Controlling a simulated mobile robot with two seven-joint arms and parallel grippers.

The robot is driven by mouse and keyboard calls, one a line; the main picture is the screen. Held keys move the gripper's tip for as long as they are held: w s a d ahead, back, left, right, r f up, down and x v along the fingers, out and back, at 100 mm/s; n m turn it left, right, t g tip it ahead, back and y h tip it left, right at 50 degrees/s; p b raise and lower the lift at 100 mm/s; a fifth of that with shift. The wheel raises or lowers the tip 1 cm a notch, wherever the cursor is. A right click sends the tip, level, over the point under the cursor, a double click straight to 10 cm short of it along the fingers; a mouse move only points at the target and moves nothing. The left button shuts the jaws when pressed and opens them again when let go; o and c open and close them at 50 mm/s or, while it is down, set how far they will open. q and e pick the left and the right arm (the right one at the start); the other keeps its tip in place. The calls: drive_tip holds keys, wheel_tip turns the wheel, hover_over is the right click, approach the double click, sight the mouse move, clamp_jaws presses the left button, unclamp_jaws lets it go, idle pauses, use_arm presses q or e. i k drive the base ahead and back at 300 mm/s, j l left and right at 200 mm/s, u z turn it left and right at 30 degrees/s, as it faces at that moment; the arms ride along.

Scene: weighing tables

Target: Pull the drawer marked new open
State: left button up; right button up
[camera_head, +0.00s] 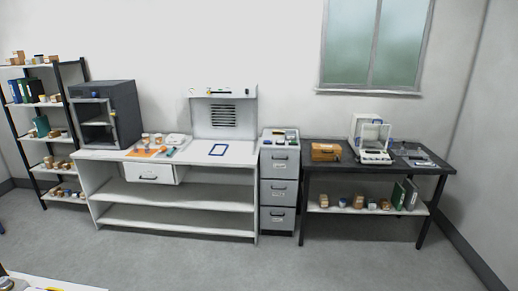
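A grey cabinet (264,214) with three stacked drawers stands on the floor between the white bench and the dark table. Its top drawer (279,172), middle drawer (278,200) and bottom drawer (276,226) each have a dark handle and a small pale label, and all three look shut. A white drawer (150,181) with a dark handle is under the left part of the white bench. The labels are too small to read, so I cannot tell which drawer is marked new. Neither of my grippers is in view.
The white bench (180,219) holds a hood, small jars and an orange sheet. The dark table (440,166) holds a wooden box and a balance. A shelf rack (79,78) is at far left. Open grey floor (240,262) lies in front. A pale table corner is at bottom left.

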sight(274, 163)
drive_tip(key=i, duration=2.95)
drive_tip(key=i+z, duration=0.15)
drive_tip(key=i, duration=0.55)
drive_tip(key=i+j, duration=0.2)
drive_tip(key=i, duration=0.5)
drive_tip(key=i+j+z, duration=0.1)
drive_tip(key=i, duration=0.6)
